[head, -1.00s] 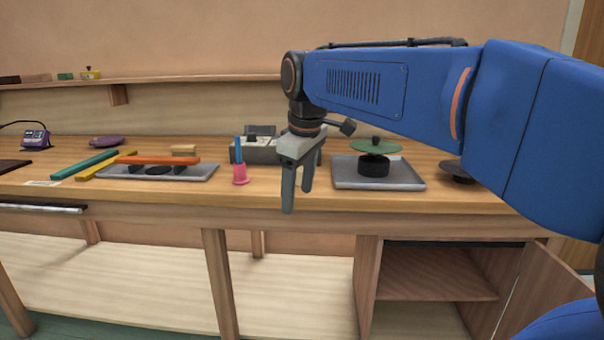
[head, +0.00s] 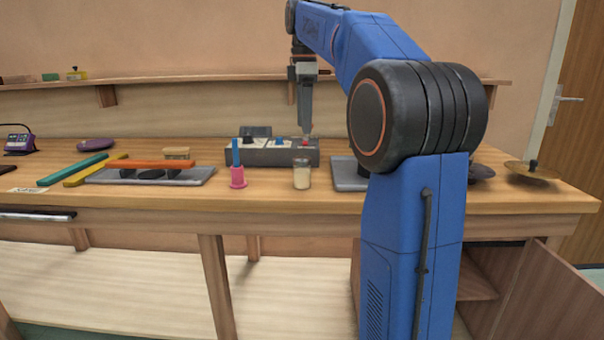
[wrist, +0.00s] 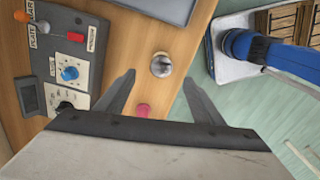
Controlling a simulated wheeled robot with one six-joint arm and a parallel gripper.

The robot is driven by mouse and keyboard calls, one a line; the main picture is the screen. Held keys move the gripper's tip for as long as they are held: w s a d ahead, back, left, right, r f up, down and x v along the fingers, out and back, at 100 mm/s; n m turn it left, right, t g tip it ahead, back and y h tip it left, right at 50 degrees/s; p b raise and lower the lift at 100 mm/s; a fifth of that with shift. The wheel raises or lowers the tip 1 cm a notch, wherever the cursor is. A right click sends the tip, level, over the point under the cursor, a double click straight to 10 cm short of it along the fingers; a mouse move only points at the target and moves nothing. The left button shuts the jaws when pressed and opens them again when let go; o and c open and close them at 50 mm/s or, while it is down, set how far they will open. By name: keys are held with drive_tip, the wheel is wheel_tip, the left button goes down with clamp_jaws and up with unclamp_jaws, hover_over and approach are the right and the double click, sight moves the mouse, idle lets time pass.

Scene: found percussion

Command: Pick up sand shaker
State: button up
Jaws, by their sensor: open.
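The sand shaker looks to be the small clear jar with pale contents and a lid (head: 301,176), upright near the bench's front edge. In the wrist view its round top (wrist: 161,65) lies between the fingertips in the picture, well below them. My gripper (head: 306,132) is open, pointing down, above the bench near the control box. Its two spread fingers show in the wrist view (wrist: 158,78), with nothing held. Nothing touches the shaker.
A grey control box (head: 275,153) stands behind the shaker. A pink holder with a blue stick (head: 238,180) stands to its left. A grey tray (head: 348,178) is to the right, partly hidden by my arm. The bench edge (head: 270,200) is close in front.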

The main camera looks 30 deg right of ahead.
sight(304, 156)
wheel_tip(304, 156, down, 11)
drive_tip(key=shift+r, duration=0.2)
drive_tip(key=shift+s+a+f, duration=0.1)
drive_tip(key=shift+a+f, duration=0.1)
drive_tip(key=shift+f, duration=1.2)
drive_tip(key=shift+a+f, duration=0.15)
drive_tip(key=shift+f, duration=1.2)
drive_tip(key=c, duration=1.3)
